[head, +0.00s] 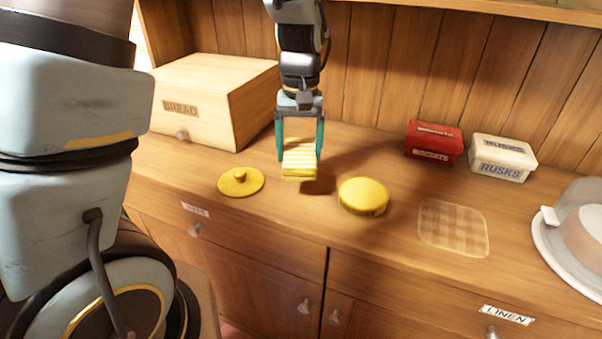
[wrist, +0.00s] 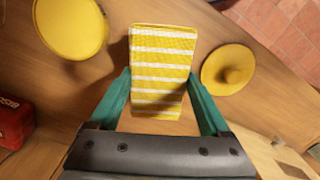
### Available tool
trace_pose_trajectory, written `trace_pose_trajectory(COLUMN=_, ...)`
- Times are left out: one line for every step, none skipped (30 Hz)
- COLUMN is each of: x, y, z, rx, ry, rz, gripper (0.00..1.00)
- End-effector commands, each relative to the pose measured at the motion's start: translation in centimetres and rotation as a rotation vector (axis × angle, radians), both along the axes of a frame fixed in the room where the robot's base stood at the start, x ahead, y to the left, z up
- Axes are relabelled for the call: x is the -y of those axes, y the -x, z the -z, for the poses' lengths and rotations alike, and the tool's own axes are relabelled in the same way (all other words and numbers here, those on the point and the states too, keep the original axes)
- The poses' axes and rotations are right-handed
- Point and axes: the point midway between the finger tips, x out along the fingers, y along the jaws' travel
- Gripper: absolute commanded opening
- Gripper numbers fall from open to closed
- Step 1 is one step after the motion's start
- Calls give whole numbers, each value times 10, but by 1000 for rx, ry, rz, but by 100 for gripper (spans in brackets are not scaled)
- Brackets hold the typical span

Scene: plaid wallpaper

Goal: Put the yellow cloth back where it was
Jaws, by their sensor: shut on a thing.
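The yellow cloth (head: 299,160) is folded into a block with white stripes. My gripper (head: 300,150) is shut on it, with one green finger on each side, and holds it over the counter between a yellow lid and a round yellow tin. A shadow lies on the counter just right of the cloth. In the wrist view the cloth (wrist: 162,70) stands between the two fingers of my gripper (wrist: 160,105).
The yellow knobbed lid (head: 240,182) lies left of the cloth, and the yellow tin (head: 363,196) stands right. A bread box (head: 215,100), a red tin (head: 433,142), a rusks tin (head: 503,157), a checked mat (head: 453,228) and a domed cake stand (head: 552,238) are on the counter.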

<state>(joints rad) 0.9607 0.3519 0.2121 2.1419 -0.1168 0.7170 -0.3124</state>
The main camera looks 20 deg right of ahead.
Motion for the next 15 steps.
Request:
trace_pose_trajectory(x=-1, y=1, z=8, rx=-3, ry=-3, rz=-1, gripper=0)
trace_pose_trajectory(x=-1, y=1, z=13, rx=-3, ry=-3, rz=-1, gripper=0)
trace_pose_trajectory(x=-1, y=1, z=18, rx=-3, ry=-3, rz=-1, gripper=0)
trace_pose_trajectory(x=0, y=0, z=20, rx=-1, ry=-2, rz=-1, gripper=0)
trace_pose_trajectory(x=0, y=0, z=23, rx=-1, ry=-1, rz=0, gripper=0)
trace_pose_trajectory(x=0, y=0, z=26, rx=-2, ry=-2, rz=0, gripper=0)
trace_pose_trajectory(x=0, y=1, z=29, rx=-2, ry=-2, rz=0, gripper=0)
trace_pose_trajectory(x=0, y=1, z=32, rx=-2, ry=-2, rz=0, gripper=0)
trace_pose_trajectory(x=-1, y=1, z=38, rx=-2, ry=-2, rz=0, gripper=0)
trace_pose_trajectory(x=-1, y=1, z=43, rx=-3, ry=-3, rz=0, gripper=0)
trace_pose_trajectory(x=-1, y=1, z=47, rx=-2, ry=-2, rz=0, gripper=0)
trace_pose_trajectory(x=-1, y=1, z=52, rx=-3, ry=-3, rz=-1, gripper=0)
trace_pose_trajectory(x=-1, y=0, z=56, rx=-1, ry=-2, rz=-1, gripper=0)
trace_pose_trajectory(x=-1, y=0, z=58, rx=-1, ry=-2, rz=-1, gripper=0)
trace_pose_trajectory(x=-1, y=0, z=61, rx=-1, ry=-2, rz=-1, gripper=0)
